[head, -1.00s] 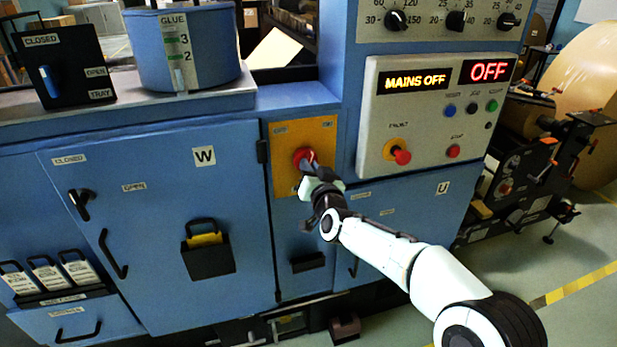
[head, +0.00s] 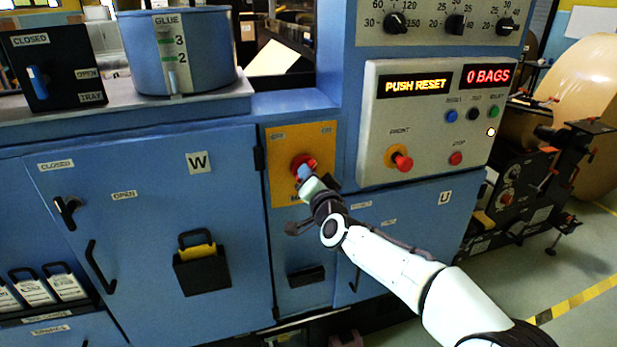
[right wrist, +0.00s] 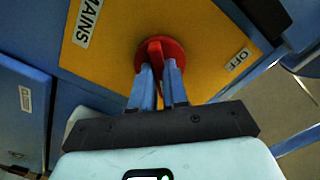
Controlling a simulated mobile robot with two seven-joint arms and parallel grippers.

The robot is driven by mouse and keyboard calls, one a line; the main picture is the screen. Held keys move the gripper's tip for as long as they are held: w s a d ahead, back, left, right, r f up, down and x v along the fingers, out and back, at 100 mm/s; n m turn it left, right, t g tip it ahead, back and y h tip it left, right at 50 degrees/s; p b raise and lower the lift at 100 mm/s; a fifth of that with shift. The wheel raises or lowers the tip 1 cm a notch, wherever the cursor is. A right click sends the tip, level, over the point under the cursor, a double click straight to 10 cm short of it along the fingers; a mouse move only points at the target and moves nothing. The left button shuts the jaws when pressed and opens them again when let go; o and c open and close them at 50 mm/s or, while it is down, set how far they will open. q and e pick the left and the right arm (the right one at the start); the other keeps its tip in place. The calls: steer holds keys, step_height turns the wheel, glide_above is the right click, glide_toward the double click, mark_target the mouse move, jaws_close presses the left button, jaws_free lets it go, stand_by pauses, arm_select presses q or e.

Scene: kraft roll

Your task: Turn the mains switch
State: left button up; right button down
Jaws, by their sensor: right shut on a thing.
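The mains switch (head: 302,162) is a red round knob on a yellow plate (head: 284,188) on the blue machine front. In the right wrist view the red knob (right wrist: 160,56) sits on the yellow plate with "MAINS" and "OFF" labels. My right gripper (head: 304,174) is shut on the knob's raised bar; its two blue fingers (right wrist: 158,80) lie on either side of it. The gripper partly hides the knob in the head view. The display (head: 415,85) reads "PUSH RESET" and the one beside it (head: 485,74) "0 BAGS". My left gripper is not in view.
A control panel (head: 440,130) with a red stop knob and small buttons is right of the switch. A blue glue pot (head: 200,50) stands on the ledge. Doors with black handles (head: 97,275) are at left. A paper roll (head: 580,110) stands at far right.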

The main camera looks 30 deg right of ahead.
steer(key=c, duration=1.1)
jaws_free()
steer(key=shift+c, duration=0.2)
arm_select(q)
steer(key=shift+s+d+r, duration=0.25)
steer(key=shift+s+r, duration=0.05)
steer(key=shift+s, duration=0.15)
arm_select(e)
steer(key=v, duration=1.3)
steer(key=shift+s+a, duration=0.15)
